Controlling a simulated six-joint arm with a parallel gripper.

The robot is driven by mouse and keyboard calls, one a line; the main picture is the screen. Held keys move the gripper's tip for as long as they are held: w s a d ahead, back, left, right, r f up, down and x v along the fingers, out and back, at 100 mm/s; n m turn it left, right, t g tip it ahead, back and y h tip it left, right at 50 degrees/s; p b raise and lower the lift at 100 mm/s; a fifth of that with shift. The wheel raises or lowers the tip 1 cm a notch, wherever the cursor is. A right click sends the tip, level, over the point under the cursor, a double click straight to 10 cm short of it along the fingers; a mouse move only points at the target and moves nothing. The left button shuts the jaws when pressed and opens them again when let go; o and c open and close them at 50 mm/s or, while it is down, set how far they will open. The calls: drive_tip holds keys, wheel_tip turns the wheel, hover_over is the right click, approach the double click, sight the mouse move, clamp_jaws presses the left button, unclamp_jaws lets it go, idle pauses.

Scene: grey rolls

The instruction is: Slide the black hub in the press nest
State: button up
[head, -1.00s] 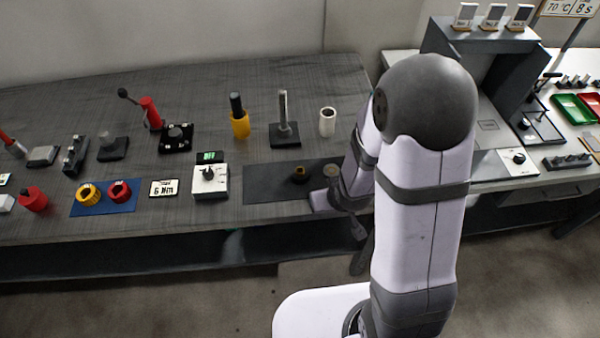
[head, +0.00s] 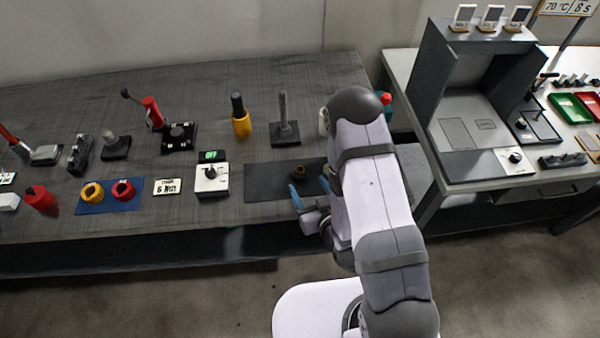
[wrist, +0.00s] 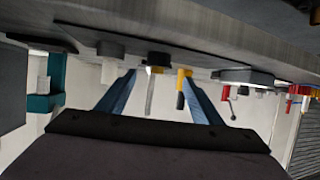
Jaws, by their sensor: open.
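A small dark round piece with a brass-coloured part (head: 299,172) sits on the dark mat (head: 262,182) near the bench's front edge; it may be the black hub. In the wrist view, where the bench appears upside down, the dark-and-brass piece (wrist: 158,60) shows beyond the fingertips, beside a black round piece (wrist: 110,48). My gripper (head: 309,188) is open and empty, its blue fingers spread at the mat's front edge, apart from both pieces. A black square fixture with a round centre (head: 179,136) stands farther back; I cannot tell whether it is the press nest.
A red post with a lever (head: 152,112), a yellow holder (head: 241,122) and a grey post on a base (head: 284,122) stand behind. A white dial box (head: 211,181) is left of the mat. My arm hides the mat's right end. A second bench (head: 470,165) is at right.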

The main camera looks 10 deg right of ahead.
sight(301, 173)
drive_tip(key=shift+b+x, duration=0.75)
drive_tip(key=shift+x, duration=0.35)
drive_tip(key=shift+w+f+p, duration=0.2)
drive_tip(key=shift+w+p, duration=0.35)
drive_tip(key=shift+p+x, duration=0.65)
drive_tip(key=shift+x, duration=1.35)
drive_tip(key=shift+d+f, duration=0.1)
drive_tip(key=shift+f, duration=0.05)
drive_tip(key=c, duration=1.4)
